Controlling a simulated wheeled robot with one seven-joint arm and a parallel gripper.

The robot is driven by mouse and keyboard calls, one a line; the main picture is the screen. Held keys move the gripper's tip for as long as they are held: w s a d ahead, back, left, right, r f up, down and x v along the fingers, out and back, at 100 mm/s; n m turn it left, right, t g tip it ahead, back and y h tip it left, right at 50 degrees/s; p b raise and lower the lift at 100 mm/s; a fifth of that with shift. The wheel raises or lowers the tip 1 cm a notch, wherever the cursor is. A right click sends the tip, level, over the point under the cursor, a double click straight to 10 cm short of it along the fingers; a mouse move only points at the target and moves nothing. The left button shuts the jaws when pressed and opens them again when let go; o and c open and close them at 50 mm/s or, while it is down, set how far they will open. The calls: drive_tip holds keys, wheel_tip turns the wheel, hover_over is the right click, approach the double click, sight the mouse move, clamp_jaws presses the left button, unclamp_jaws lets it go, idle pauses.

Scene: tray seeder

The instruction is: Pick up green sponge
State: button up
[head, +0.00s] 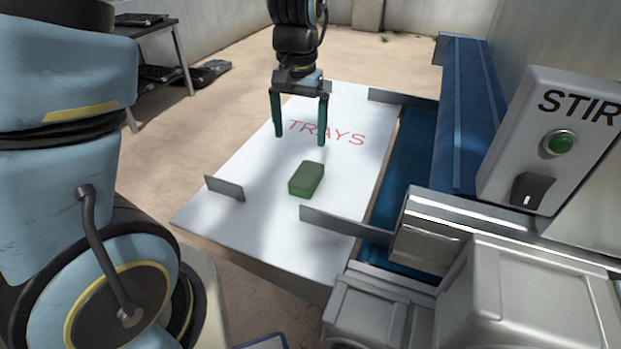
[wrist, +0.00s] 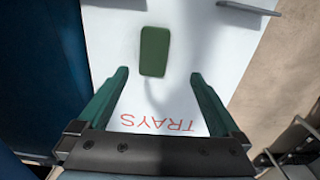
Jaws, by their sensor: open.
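The green sponge (head: 307,179) is a small rectangular block lying flat on the white tray table, between low metal guides. It also shows in the wrist view (wrist: 154,51), beyond the fingertips and a little left of the middle of the gap. My gripper (head: 300,140) is open and empty, with its two green fingers pointing down above the red "TRAYS" lettering. In the head view it hangs farther back than the sponge. The fingers are apart from the sponge, which is fully visible.
The white table (head: 255,200) carries low metal guides, one left of the sponge (head: 225,188) and one to its right (head: 345,226). A blue conveyor (head: 400,180) runs along the table's right side. A grey box marked "STIR" (head: 530,145) with a green button stands at right.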

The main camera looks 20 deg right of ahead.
sight(307, 174)
drive_tip(key=f, duration=0.3)
drive_tip(key=d+f+p, duration=0.1)
drive_tip(key=f, duration=0.7)
drive_tip(key=shift+s+d+f+p, duration=0.1)
drive_tip(key=shift+s+d+p, duration=0.1)
drive_tip(key=shift+p, duration=0.15)
drive_tip(key=shift+c, duration=0.2)
drive_tip(key=c, duration=1.4)
drive_tip(key=shift+r+b, duration=0.6)
drive_tip(key=shift+r, duration=4.45)
drive_tip(key=shift+c, duration=0.2)
